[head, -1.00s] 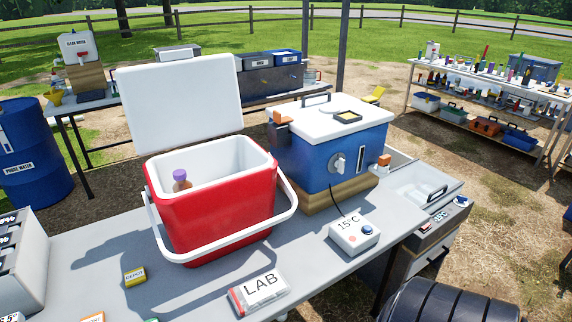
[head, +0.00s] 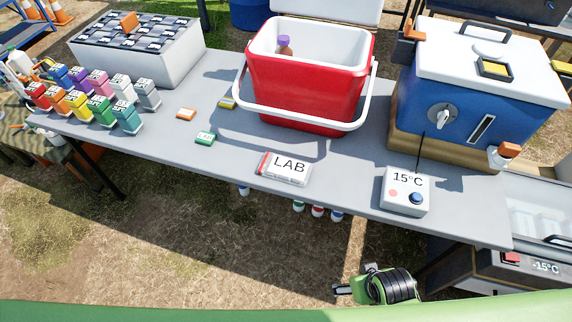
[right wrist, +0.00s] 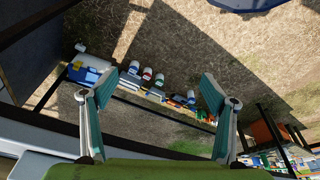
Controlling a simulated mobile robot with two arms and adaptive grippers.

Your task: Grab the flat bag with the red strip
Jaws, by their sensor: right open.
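The flat bag (head: 285,169) lies on the grey table near its front edge in the head view. It is pale, marked "LAB", with a red strip along its left end. My right gripper (right wrist: 154,90) is open and empty in the right wrist view, its two teal-padded fingers wide apart. The bag does not show between them; bare ground and several small bottles lie beyond. My left gripper is in neither current view.
The red cooler (head: 306,90) stands behind the bag, its lid open. A 15°C control box (head: 405,190) and the blue cooler (head: 470,105) are to the right. Small cards, including a green card (head: 206,137), and several coloured containers are to the left. Table around the bag is clear.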

